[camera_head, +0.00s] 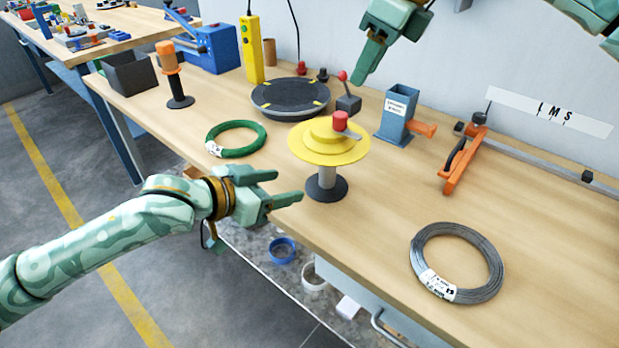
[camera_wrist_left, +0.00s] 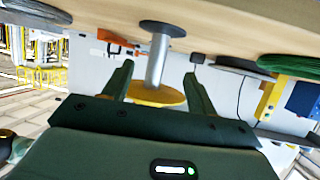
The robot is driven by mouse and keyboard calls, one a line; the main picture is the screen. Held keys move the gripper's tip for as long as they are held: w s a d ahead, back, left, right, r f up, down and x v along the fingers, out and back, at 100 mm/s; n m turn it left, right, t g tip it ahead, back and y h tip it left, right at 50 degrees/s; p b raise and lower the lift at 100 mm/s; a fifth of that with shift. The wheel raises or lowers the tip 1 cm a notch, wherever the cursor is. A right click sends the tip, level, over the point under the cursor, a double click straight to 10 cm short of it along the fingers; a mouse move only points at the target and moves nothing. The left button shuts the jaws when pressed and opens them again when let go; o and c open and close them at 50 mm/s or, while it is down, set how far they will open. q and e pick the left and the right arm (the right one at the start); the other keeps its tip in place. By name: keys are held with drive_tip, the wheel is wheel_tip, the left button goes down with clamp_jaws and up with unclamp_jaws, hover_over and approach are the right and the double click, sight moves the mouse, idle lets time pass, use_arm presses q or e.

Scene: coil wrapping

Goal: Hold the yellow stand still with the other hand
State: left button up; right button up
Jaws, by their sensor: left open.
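The yellow stand (camera_head: 308,146) is upright on the workbench, with a wide yellow disc, a smaller yellow hub, a red knob (camera_head: 340,121) on top, a grey post and a dark round base. My left gripper (camera_head: 289,187) is open and empty just left of the post, its fingers pointing at it. In the left wrist view the stand appears upside down, its yellow disc (camera_wrist_left: 158,97) and grey post (camera_wrist_left: 158,62) framed between the spread fingers. My right gripper (camera_head: 370,62) is above the back of the bench, pointing down; its jaw gap cannot be made out.
A green coil (camera_head: 258,140) lies left of the stand, and a grey wire coil (camera_head: 492,250) at the right front. The bench's front edge is under my left gripper.

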sight(321, 178)
use_arm(q)
drive_tip(key=x, duration=1.1)
drive_tip(key=shift+w+d, duration=0.3)
clamp_jaws()
idle(0.4)
